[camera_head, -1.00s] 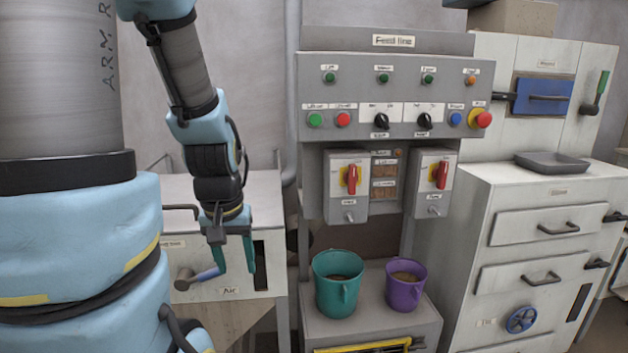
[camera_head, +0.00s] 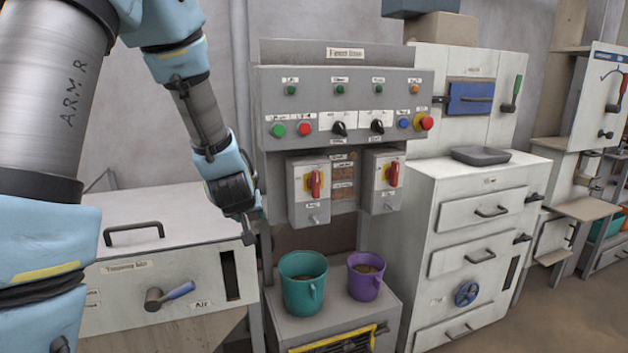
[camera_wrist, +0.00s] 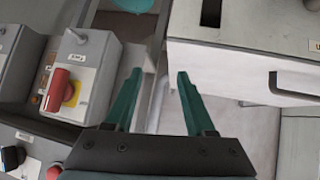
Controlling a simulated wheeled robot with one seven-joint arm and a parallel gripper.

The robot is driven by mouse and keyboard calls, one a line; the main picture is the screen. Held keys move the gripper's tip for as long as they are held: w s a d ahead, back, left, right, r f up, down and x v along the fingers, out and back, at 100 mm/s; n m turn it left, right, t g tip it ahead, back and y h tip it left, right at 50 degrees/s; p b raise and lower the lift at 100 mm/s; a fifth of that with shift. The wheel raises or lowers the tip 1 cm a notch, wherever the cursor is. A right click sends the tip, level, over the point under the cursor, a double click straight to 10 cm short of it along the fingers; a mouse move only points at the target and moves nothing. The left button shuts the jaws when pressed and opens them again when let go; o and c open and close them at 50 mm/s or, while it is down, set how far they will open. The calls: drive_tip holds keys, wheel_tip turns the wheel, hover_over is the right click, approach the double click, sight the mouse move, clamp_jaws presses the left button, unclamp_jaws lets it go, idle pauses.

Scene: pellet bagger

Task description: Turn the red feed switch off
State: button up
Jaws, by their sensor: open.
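Two red rotary switches on yellow plates sit on grey boxes under the control panel, the left switch (camera_head: 315,183) and the right switch (camera_head: 393,174). Both handles look upright in the head view. Their labels are too blurred to read. My gripper (camera_head: 248,236) is left of the left switch box, seen nearly edge-on. In the wrist view my gripper (camera_wrist: 160,85) is open with nothing between its green fingers. One red switch (camera_wrist: 58,88) shows left of the fingers there, apart from them.
The panel (camera_head: 350,90) above carries buttons and black knobs. A teal bucket (camera_head: 302,290) and a purple bucket (camera_head: 364,282) stand below the switches. A drawer cabinet (camera_head: 455,200) stands at right.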

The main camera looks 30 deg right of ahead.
sight(317, 182)
drive_tip(key=s+d+r+t+p, duration=0.1)
drive_tip(key=d+r+t+p, duration=0.2)
drive_tip(key=d, duration=1)
drive_tip(key=s+d+r+n+t+y, duration=0.1)
drive_tip(key=s+d+t, duration=0.5)
drive_tip(key=s, duration=0.1)
drive_tip(key=w+p, duration=0.1)
drive_tip(key=w, duration=0.2)
drive_tip(key=w+p, duration=0.2)
drive_tip(key=w, duration=0.2)
drive_tip(key=w+d+p, duration=0.1)
drive_tip(key=w+p, duration=0.1)
drive_tip(key=w, duration=0.1)
drive_tip(key=shift+w+r, duration=0.15)
clamp_jaws()
